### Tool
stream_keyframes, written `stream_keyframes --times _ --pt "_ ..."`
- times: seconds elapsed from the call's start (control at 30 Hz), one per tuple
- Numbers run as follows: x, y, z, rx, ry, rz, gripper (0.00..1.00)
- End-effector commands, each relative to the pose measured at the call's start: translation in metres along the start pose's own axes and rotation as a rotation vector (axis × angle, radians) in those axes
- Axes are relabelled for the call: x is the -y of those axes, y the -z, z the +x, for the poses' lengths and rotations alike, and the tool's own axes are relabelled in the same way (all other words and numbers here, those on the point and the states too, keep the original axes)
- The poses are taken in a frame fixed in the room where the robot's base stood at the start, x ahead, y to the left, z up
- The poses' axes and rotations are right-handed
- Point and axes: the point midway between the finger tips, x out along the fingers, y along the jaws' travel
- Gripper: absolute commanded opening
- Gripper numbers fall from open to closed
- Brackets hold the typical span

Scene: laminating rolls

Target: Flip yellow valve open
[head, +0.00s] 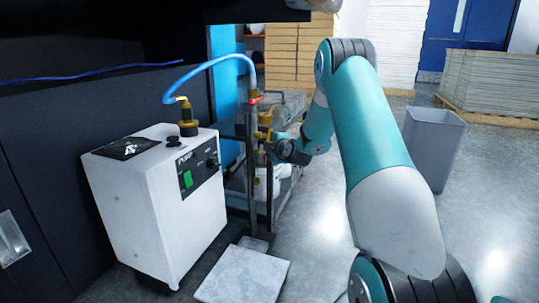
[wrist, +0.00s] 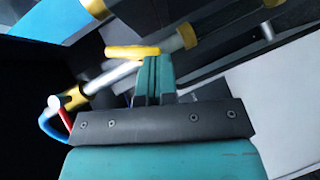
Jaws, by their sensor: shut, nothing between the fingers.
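The yellow valve (head: 265,119) is on the upright metal stand in the head view, below the blue hose's top fitting. In the wrist view its yellow lever (wrist: 125,51) lies across the picture just beyond my fingertips. My gripper (wrist: 154,60) is shut and empty, its teal fingers together. The fingertips are at or very close to the lever; I cannot tell whether they touch. In the head view my gripper (head: 269,148) is beside the stand, just below the valve, and partly hidden by my wrist.
A white pump box (head: 160,205) with a green switch stands left of the stand. A blue hose (head: 205,66) arches from it to the stand's top. A pale slab (head: 243,274) lies at the stand's foot.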

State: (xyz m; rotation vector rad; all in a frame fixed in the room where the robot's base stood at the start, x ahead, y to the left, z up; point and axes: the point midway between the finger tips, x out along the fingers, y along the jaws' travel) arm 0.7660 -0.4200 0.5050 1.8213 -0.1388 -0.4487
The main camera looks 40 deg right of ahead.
Motion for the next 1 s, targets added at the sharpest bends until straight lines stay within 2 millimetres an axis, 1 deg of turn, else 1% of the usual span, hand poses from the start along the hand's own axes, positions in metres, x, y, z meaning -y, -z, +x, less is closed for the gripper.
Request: stream_keyframes --times 0.03,0.1,0.27,0.77,0.87,1.0 --pt "0.007 -0.002 0.002 -0.001 -0.017 -0.016 0.0" --pt "0.008 -0.002 0.002 -0.001 -0.038 -0.038 0.0" --pt "0.008 -0.003 0.004 -0.001 -0.085 -0.083 0.0" --pt "0.006 -0.004 0.005 -0.001 -0.08 -0.08 0.0" --pt "0.006 -0.002 0.003 -0.002 -0.08 -0.08 0.0" --pt "0.007 0.011 -0.007 -0.002 -0.081 -0.081 0.0"
